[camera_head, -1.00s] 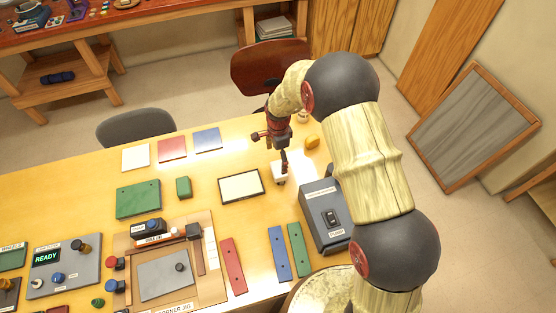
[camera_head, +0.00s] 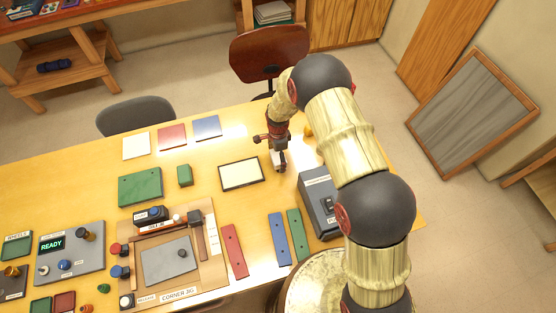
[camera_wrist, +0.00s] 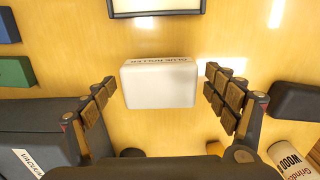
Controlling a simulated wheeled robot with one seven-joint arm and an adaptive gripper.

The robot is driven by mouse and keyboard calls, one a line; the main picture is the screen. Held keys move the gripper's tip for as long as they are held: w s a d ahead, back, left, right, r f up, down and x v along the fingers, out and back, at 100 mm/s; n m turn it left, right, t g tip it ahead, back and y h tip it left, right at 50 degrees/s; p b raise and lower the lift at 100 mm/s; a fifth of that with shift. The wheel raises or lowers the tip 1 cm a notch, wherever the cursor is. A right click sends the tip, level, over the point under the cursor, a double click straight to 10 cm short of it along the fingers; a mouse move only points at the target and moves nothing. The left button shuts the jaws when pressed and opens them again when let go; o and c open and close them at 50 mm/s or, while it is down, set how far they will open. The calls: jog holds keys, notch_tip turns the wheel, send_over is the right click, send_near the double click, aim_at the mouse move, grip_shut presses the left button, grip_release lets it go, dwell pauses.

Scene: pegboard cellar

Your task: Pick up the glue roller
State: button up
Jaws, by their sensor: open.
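The glue roller is a white block-shaped body with a dark printed label on its top edge, and it sits between my finger pads in the wrist view (camera_wrist: 158,84). My gripper (camera_wrist: 160,98) is open, with one segmented finger on each side of the white body and a visible gap on both sides. In the head view my gripper (camera_head: 279,150) points down over the table, and its fingertips are hard to make out.
A black-framed white panel (camera_head: 241,174) lies to the left. A grey vacuum box (camera_head: 318,200) stands close on the right. Red (camera_head: 234,251), blue (camera_head: 279,239) and green strips (camera_head: 298,235) lie in front.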

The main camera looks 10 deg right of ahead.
jog(key=shift+c, duration=0.2)
jog(key=c, duration=1.4)
jog(key=shift+r, duration=0.15)
jog(key=shift+r, duration=0.65)
jog(key=s+a+r+p, duration=0.1)
jog(key=s+a+r, duration=0.1)
jog(key=a+r, duration=0.2)
jog(key=s+a+r+p, duration=0.2)
jog(key=a+r, duration=0.1)
jog(key=a, duration=0.1)
jog(key=s+a+r+p, duration=0.2)
jog(key=s+a+r, duration=0.1)
jog(key=a+r, duration=0.1)
jog(key=shift+r, duration=0.3)
